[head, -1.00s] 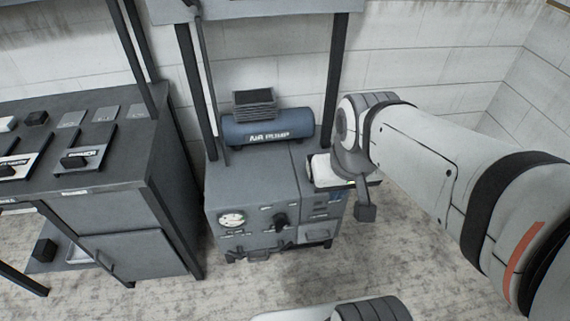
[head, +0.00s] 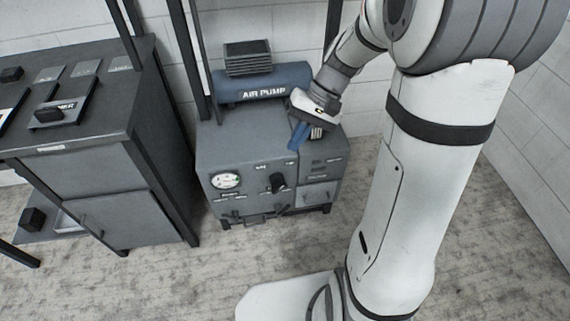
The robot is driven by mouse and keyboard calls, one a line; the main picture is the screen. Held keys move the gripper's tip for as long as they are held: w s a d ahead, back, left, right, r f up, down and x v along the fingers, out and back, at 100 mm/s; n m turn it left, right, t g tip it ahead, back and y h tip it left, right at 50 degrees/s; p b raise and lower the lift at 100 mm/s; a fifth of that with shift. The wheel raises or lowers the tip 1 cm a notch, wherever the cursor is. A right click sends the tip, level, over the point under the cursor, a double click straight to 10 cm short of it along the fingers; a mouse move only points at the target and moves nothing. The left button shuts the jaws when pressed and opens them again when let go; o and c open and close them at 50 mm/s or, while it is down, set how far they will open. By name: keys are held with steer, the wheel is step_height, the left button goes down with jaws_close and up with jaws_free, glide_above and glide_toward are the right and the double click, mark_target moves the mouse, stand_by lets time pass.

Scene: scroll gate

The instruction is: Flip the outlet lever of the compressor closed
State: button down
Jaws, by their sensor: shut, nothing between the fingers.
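The compressor is a grey box (head: 232,151) with a blue tank marked AIR PUMP (head: 262,92) on top. Its front has a round white gauge (head: 225,180), a black knob or lever (head: 278,183) right of the gauge, and small labels that are too small to read. Which part is the outlet lever I cannot tell for sure. My gripper (head: 300,136) is above the box's top front edge, up and to the right of the black knob. It points down, is shut and holds nothing. It hides part of the box's top.
A dark grey cabinet (head: 95,185) with switch panels on top stands at the left. Dark rack posts (head: 186,55) rise behind the compressor. My arm fills the right side. The floor (head: 150,285) in front of the compressor is clear.

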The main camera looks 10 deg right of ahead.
steer(key=w+d+f+m+y+b, duration=0.1)
steer(key=w+f+y+b, duration=0.3)
steer(key=f, duration=0.6)
steer(key=w+f+m+y+b, duration=0.1)
steer(key=w+f+y+b, duration=0.25)
steer(key=w+f, duration=0.45)
steer(key=m+t+y+b, duration=0.3)
steer(key=t+y+b, duration=0.1)
steer(key=b, duration=0.2)
glide_above(284, 210)
steer(key=s+d, duration=0.2)
steer(key=d, duration=0.3)
step_height(284, 210, down, 19)
steer(key=s+d+f+m+t+h+b, duration=0.1)
steer(key=f+t, duration=0.4)
steer(key=f, duration=0.7)
steer(key=s+d+f+m+t+h+b, duration=0.1)
steer(key=s+d+f+m+t+b, duration=0.2)
steer(key=f, duration=0.9)
steer(key=s+d+f+m+t+h+b, duration=0.1)
steer(key=d+f+m+t+b, duration=0.3)
steer(key=f, duration=0.9)
steer(key=s+t+b, duration=0.1)
steer(key=t+b, duration=0.2)
steer(key=t, duration=0.1)
steer(key=shift+m, duration=0.4)
